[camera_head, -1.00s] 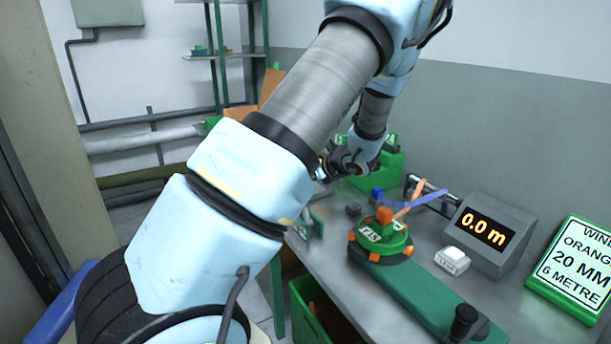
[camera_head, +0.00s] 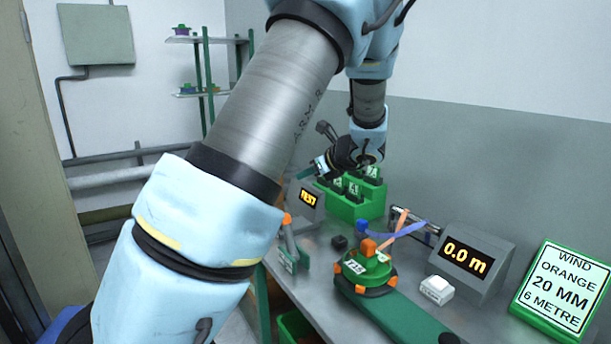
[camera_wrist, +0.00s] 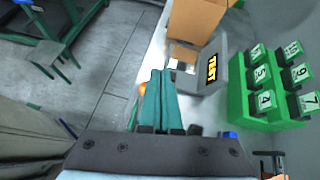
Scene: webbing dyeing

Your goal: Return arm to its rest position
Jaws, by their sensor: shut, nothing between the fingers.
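My gripper (camera_head: 306,173) is on the far side of the bench in the head view, raised in front of the green rack (camera_head: 343,211) and above the TEST display box (camera_head: 307,201). Its teal fingers (camera_wrist: 160,98) lie together in the wrist view, with nothing between them. My arm runs from the lower left up across the head view and folds down to the gripper, hiding part of the bench and floor. The wrist view shows the rack with numbered blocks to the right of the fingers and the TEST display (camera_wrist: 212,68) just beyond them.
On the bench stand a green winder (camera_head: 366,268) with orange parts, a 0.0 m display (camera_head: 468,262), a white button box (camera_head: 437,289) and a green-framed order sign (camera_head: 562,289). A cardboard box (camera_wrist: 196,18) is near the TEST display. A stool (camera_wrist: 50,52) stands on the floor.

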